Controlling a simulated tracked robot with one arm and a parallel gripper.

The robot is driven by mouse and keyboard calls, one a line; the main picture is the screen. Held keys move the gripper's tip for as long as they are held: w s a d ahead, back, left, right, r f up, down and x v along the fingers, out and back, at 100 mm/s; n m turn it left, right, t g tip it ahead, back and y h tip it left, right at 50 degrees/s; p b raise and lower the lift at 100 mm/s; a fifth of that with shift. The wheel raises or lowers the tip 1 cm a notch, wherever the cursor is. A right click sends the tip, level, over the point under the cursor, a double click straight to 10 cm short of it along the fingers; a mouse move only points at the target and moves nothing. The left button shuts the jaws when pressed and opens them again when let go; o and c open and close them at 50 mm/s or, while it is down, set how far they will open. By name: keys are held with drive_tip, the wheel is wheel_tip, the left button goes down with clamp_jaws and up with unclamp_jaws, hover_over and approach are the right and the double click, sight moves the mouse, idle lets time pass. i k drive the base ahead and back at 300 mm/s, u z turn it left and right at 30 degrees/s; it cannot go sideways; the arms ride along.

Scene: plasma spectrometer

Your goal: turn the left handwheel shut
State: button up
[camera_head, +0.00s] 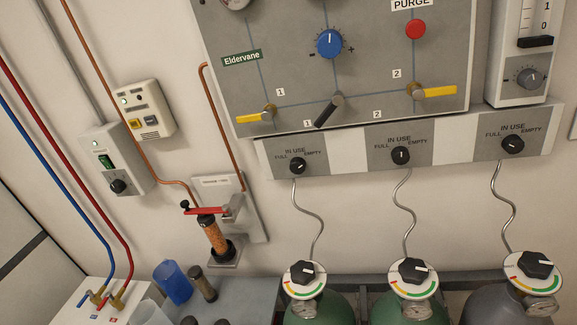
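The left handwheel (303,272) is a black knob on a white round dial with a coloured arc, on top of a green gas cylinder (330,312) at the bottom middle. A thin bent metal tube rises from it to the panel above. A small gauge sits just below its dial. Two similar handwheels are to its right: a middle one (411,270) on a green cylinder and a right one (535,264) on a grey cylinder. The cylinders run out of the bottom of the view. My gripper is not in this view, so its state does not show.
A grey panel (290,60) with yellow levers, a blue knob and a red button is above, over a strip (350,150) with IN USE selectors. An orange-filled column (214,236) and blue cup (172,282) are left. A dark rail (370,282) runs behind the cylinders.

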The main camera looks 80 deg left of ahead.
sight(302, 272)
drive_tip(key=u, duration=1.9)
drive_tip(key=k, duration=0.6)
drive_tip(key=z, duration=0.15)
drive_tip(key=i, duration=0.45)
drive_tip(key=z, duration=0.05)
